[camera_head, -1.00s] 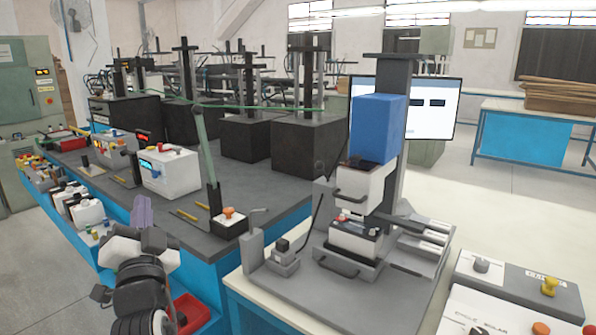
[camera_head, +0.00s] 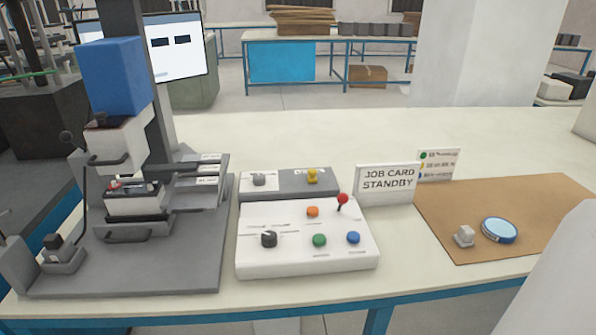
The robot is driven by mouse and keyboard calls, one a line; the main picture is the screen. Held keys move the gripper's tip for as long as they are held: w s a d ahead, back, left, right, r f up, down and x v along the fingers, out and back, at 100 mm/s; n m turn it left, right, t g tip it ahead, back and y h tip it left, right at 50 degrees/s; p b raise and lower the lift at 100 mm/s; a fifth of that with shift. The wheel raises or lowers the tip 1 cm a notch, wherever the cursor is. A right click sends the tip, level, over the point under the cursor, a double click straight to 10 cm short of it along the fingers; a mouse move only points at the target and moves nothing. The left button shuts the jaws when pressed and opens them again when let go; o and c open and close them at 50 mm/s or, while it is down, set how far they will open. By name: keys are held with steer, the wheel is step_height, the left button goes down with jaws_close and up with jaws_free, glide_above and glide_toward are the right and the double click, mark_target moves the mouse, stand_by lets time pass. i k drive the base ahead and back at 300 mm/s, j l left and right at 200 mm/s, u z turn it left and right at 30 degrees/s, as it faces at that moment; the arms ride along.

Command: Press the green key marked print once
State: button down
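A white control panel (camera_head: 300,262) lies on the cream bench, right of the grey press machine. It carries a green key (camera_head: 319,240) near its front middle, with a blue key (camera_head: 353,238) to the right. An orange key (camera_head: 312,211) sits behind the green one, and a black knob (camera_head: 268,239) is at the left. A red-tipped lever (camera_head: 342,199) stands at the back right. The labels beside the keys are too small to read, so I cannot tell which says print. My gripper is not in view.
The press with a blue block (camera_head: 116,76) stands at the left. A grey box with a yellow knob (camera_head: 312,176) sits behind the panel. A sign reading JOB CARD STANDBY (camera_head: 387,184) stands to the right. A brown mat (camera_head: 550,215) holds a blue-rimmed disc (camera_head: 500,230).

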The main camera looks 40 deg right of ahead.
mark_target(318, 240)
steer(key=l+z, duration=0.1)
steer(key=z, duration=0.25)
steer(key=l+z, duration=0.1)
steer(key=z, duration=0.25)
steer(key=l+z, duration=0.1)
steer(key=z, duration=0.25)
steer(key=i+j, duration=0.05)
